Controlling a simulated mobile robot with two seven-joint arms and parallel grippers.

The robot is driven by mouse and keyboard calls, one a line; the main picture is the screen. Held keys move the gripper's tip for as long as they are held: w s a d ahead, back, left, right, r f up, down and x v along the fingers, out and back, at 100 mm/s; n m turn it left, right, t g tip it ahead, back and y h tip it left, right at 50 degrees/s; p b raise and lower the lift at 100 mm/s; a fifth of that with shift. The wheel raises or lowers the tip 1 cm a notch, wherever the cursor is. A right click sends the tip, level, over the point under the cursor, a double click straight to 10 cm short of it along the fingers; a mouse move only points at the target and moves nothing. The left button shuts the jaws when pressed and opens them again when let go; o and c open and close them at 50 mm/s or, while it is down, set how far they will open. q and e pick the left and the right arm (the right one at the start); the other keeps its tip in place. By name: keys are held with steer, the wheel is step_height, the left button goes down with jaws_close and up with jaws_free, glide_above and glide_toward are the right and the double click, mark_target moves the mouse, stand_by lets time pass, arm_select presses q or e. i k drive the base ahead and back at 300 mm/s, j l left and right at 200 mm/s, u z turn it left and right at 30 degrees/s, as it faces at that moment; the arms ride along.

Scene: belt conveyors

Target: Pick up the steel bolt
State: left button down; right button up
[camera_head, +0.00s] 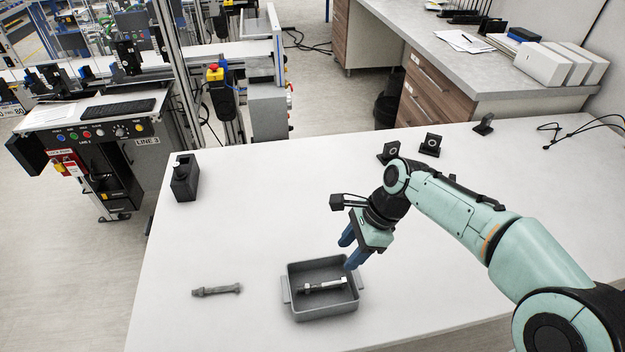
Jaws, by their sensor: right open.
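A bright silver bolt (324,286) lies in a grey tray (325,313) with side handles at the front of the white table. A duller grey bolt (217,290) lies on the bare table to the left of the tray. My right gripper (349,251), with blue fingers, is open and empty. It appears over the back right part of the tray, pointing down and to the left, apart from both bolts. Its exact height above the tray is hard to tell. My left gripper is not in view.
A black box-like holder (185,178) stands at the table's back left. Small black devices (430,145) stand at the back, and black cables (585,128) lie at the back right. The middle of the white table (270,200) is clear.

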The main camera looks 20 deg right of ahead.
mark_target(202, 290)
steer(key=k, duration=1)
